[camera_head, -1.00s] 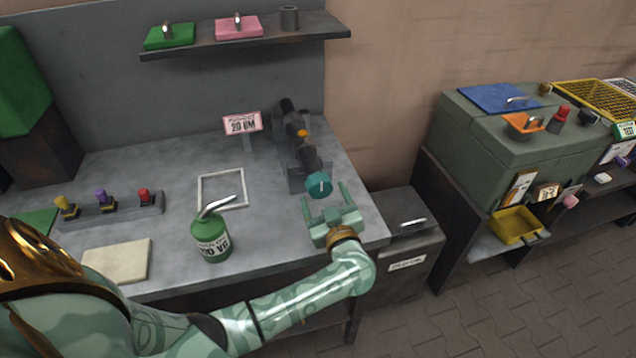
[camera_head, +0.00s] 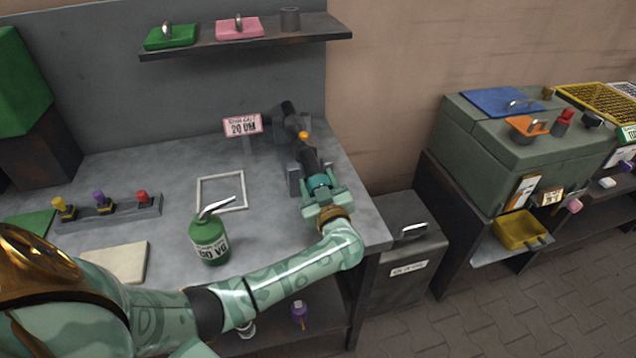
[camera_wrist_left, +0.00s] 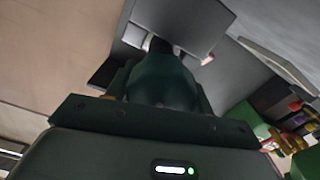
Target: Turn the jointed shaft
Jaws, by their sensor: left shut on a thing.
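The jointed shaft (camera_head: 304,150) is a dark shaft with an orange spot at its joint, standing in grey supports at the right part of the bench. Its near end is a teal knob (camera_head: 319,182). My left gripper (camera_head: 321,190) is shut on this teal end, with a finger on each side of it. In the left wrist view the dark teal end (camera_wrist_left: 160,85) fills the middle between the fingers, and most of the shaft behind it is hidden. My right gripper is not in view.
A green oil can (camera_head: 209,240) stands on the bench left of my forearm. A pink-edged sign (camera_head: 242,125) stands left of the shaft, near a white square frame (camera_head: 221,176). A shelf (camera_head: 250,47) overhangs the back. A grey bin (camera_head: 405,240) stands right of the bench.

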